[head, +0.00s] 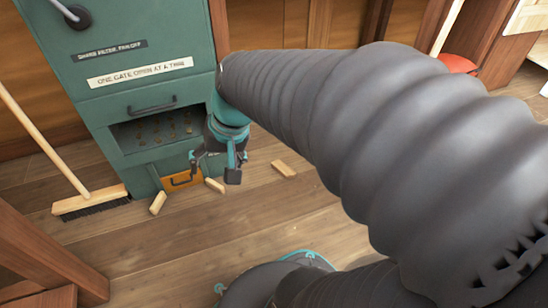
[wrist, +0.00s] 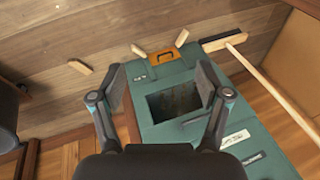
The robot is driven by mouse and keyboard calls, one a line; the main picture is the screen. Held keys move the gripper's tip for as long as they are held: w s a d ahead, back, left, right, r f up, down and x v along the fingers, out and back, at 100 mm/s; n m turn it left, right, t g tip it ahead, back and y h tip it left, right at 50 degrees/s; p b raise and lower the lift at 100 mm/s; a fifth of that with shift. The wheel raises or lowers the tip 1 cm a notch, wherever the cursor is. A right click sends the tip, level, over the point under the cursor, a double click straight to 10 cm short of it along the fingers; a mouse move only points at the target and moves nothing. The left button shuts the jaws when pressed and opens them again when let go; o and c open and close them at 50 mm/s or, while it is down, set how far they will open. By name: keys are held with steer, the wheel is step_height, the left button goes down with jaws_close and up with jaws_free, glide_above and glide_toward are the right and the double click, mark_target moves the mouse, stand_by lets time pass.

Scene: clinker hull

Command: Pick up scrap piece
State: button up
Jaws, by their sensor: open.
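Three pale wooden scrap pieces lie on the plank floor. One scrap piece (head: 284,169) lies right of the green cabinet; it is at the left in the wrist view (wrist: 80,67). A second scrap piece (head: 215,185) lies by the cabinet's front corner, and shows in the wrist view (wrist: 138,50). A third scrap piece (head: 158,202) lies in front of the cabinet, and shows in the wrist view (wrist: 182,38). My gripper (head: 214,168) is open and empty, above the floor beside the cabinet front. Its spread fingers also show in the wrist view (wrist: 160,86).
The green cabinet (head: 150,95) has a dark open bay and a small orange drawer (head: 181,179) at its base. A broom (head: 90,202) leans at its left. A wooden frame (head: 50,250) stands at lower left. The floor in front is mostly clear.

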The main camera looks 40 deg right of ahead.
steer(key=w+d+f+m+t+y+p, duration=0.1)
steer(key=w+d+f+m+t+y, duration=0.4)
steer(key=w+d+f+m, duration=1.15)
steer(key=m+t+h+p, duration=0.1)
steer(key=m+t+h, duration=0.45)
steer(key=m, duration=0.85)
glide_toward(284, 168)
steer(key=s+r, duration=0.2)
steer(key=shift+s+a, duration=0.2)
steer(key=shift+s, duration=0.2)
steer(key=shift+d+f+h, duration=0.1)
steer(key=shift+f+h, duration=0.15)
steer(key=shift+f, duration=0.1)
steer(key=b+x, duration=0.2)
steer(key=x, duration=1.1)
steer(key=shift+w+f, duration=0.2)
steer(key=shift+f, duration=0.1)
steer(key=c, duration=1.3)
